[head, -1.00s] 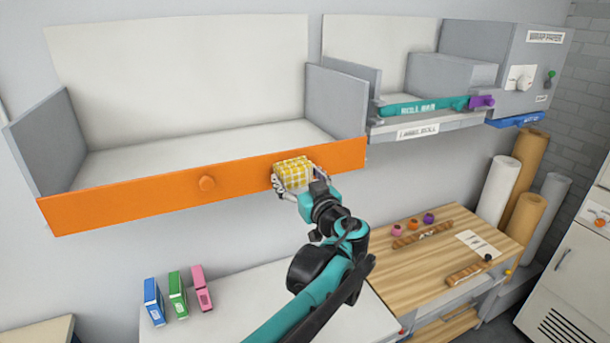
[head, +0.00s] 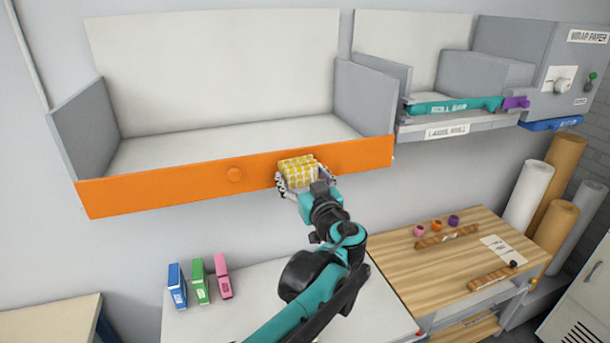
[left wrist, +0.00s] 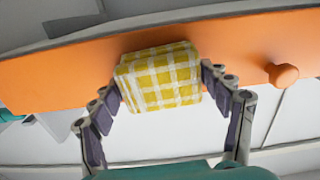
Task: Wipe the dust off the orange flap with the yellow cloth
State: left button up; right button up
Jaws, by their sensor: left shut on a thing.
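The orange flap (head: 130,191) is a long upright board along the front of the open grey bay, with a round orange knob (head: 234,174). It also fills much of the left wrist view (left wrist: 60,75). The yellow checked cloth (head: 297,168) is a folded pad at the flap's face, right of the knob. My left gripper (head: 305,184) is shut on the yellow cloth, a finger at each side of it in the left wrist view (left wrist: 160,78). Whether the cloth presses on the flap is hard to tell. I see no clear dust. My right gripper is not in view.
A teal bar (head: 455,106) with a purple end crosses the neighbouring bay at right. Below stand blue, green and pink boxes (head: 198,280) on a white top and a wooden bench (head: 425,270) with small items. The wall below the flap is clear.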

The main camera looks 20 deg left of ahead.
pick_arm(q)
jog(key=shift+p+v, duration=0.35)
jog(key=shift+v, duration=2.55)
jog(key=shift+d, duration=0.1)
jog(key=v, duration=0.3)
jog(key=shift+f, duration=0.15)
